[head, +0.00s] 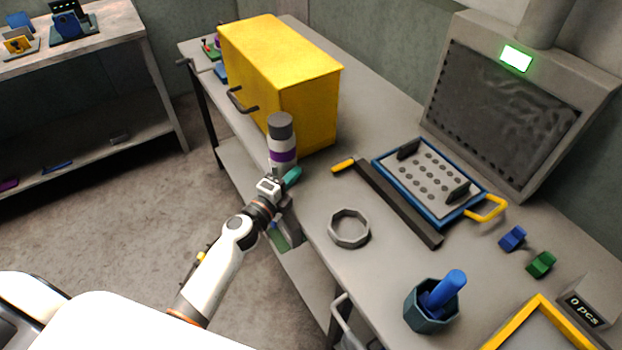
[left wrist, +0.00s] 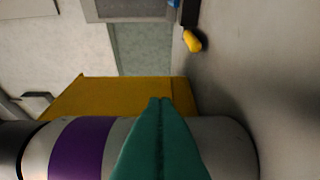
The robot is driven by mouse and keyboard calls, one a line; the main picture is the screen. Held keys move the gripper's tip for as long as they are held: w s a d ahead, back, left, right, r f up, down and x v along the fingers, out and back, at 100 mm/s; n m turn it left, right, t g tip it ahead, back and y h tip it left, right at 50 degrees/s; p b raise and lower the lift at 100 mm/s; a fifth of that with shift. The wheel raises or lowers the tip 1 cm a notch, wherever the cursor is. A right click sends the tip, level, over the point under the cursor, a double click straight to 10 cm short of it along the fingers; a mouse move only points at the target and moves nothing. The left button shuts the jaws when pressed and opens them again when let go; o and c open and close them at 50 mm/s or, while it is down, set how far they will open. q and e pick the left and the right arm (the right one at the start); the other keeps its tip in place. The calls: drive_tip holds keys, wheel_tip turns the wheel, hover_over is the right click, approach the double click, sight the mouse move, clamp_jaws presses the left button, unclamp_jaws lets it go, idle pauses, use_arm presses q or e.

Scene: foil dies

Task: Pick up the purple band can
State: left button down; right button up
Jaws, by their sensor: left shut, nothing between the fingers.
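The purple band can (head: 282,147) stands upright on the grey bench, just in front of the yellow cabinet. It is a pale grey cylinder with a dark cap and a purple band. In the left wrist view the can (left wrist: 120,135) lies across the bottom of the picture, partly hidden by the fingers. My left gripper (head: 291,177) has teal fingers, shut and empty, close to the can's lower right side in the head view. The shut fingers (left wrist: 160,115) overlap the can in the wrist view; I cannot tell whether they touch it. My right gripper is not in view.
The yellow cabinet (head: 306,105) stands right behind the can. A grey ring (head: 349,213), a dark bar with a yellow end (head: 400,205) and a blue-rimmed tray (head: 384,164) lie to the right. A dark cup (head: 418,311) holds a blue object.

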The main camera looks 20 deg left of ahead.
use_arm(q)
drive_tip(key=shift+s+a, duration=0.15)
drive_tip(key=shift+a, duration=0.95)
